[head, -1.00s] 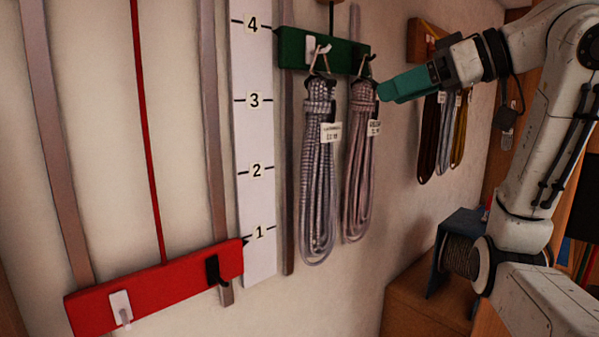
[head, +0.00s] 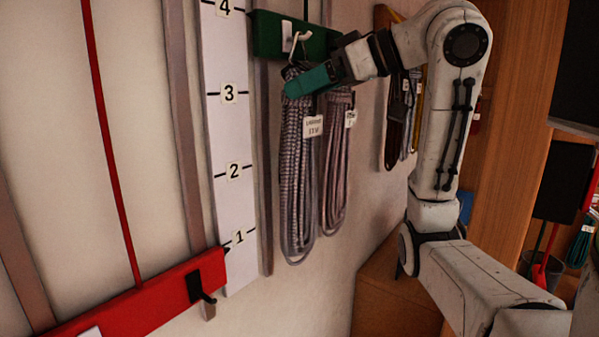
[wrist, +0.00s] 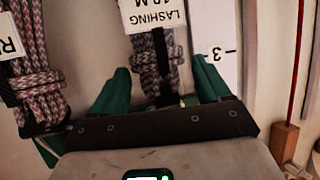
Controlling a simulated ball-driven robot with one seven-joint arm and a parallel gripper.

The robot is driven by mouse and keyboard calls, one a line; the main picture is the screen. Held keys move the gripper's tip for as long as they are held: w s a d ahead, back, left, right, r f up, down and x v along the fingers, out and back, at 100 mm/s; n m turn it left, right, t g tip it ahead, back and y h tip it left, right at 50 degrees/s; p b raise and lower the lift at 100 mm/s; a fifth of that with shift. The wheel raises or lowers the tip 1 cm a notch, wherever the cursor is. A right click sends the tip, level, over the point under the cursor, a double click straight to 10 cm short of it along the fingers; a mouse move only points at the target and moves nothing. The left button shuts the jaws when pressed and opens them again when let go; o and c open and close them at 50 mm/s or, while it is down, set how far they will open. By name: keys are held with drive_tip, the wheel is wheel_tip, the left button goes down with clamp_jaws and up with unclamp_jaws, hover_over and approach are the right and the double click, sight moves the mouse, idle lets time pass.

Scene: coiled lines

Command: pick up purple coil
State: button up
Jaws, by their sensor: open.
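Two coils hang from hooks on the green board (head: 296,37) in the head view. The left one, a checked grey-lilac coil (head: 297,205), looks like the purple coil. A pinker coil (head: 336,190) hangs just right of it. My gripper (head: 290,88) is at the top of the lilac coil, in front of it. In the wrist view my gripper (wrist: 165,76) is open, with one teal finger on each side of the lilac coil (wrist: 156,65) and its lashing label (wrist: 152,14). Finger contact with the coil cannot be told.
In the wrist view the pinker coil (wrist: 38,90) is close beside the left finger. The numbered white strip (head: 230,140) is left of the coils. A red board (head: 140,300) with hooks is lower left. More coils (head: 397,120) hang further right.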

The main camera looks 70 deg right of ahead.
drive_tip(key=shift+p+x, duration=0.65)
drive_tip(key=shift+x, duration=1.7)
drive_tip(key=shift+s, duration=0.1)
drive_tip(key=shift+c, duration=0.4)
clamp_jaws()
